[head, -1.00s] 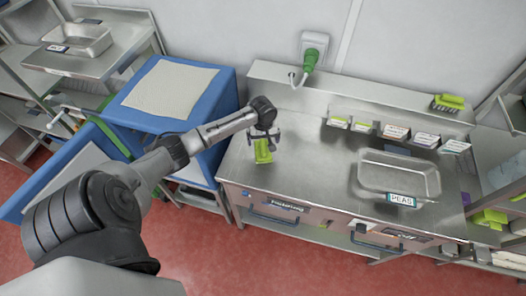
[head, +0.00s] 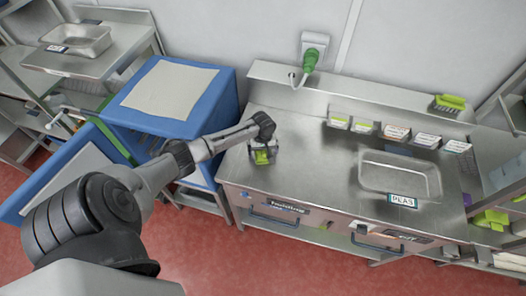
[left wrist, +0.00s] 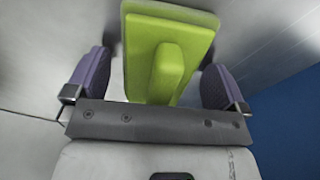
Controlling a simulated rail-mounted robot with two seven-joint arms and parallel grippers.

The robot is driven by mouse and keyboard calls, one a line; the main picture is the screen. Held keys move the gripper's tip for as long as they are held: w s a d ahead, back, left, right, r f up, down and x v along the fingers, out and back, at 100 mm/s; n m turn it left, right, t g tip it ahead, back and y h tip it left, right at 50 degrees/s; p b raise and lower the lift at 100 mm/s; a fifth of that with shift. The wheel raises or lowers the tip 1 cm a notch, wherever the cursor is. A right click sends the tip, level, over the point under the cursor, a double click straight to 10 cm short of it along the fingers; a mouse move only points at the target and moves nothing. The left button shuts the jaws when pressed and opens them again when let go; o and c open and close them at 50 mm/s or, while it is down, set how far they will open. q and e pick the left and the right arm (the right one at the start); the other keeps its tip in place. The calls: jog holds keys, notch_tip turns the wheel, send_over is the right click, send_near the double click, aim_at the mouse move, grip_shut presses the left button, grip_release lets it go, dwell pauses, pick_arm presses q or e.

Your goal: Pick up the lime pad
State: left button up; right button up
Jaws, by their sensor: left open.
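The lime pad (head: 262,157) lies on the left part of the steel counter (head: 310,150). In the left wrist view the lime pad (left wrist: 168,55) is a flat lime-green block with a raised grip along its middle. My left gripper (head: 263,150) is low over the pad, and its hand partly hides it in the head view. In the left wrist view my left gripper (left wrist: 158,80) has its two purple-padded fingers apart, one on each side of the raised grip. I see a gap between each finger and the grip. My right gripper is not in view.
A steel tray labelled PEAS (head: 400,172) sits on the counter to the right. Small labelled boxes (head: 397,132) and a lime brush (head: 449,102) are along the back. A green plug (head: 311,58) hangs on the wall. A blue cart (head: 225,110) stands left of the counter.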

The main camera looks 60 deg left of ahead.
pick_arm(q)
jog(key=shift+c, duration=0.2)
jog(key=c, duration=1)
jog(key=shift+r, duration=0.1)
jog(key=shift+c, duration=0.2)
jog(key=shift+r, duration=0.45)
jog(key=r, duration=0.2)
jog(key=d+r, duration=0.1)
jog(key=shift+r+p, duration=0.4)
jog(key=d+r, duration=0.6)
jog(key=d, duration=0.4)
jog(key=shift+d+p, duration=0.35)
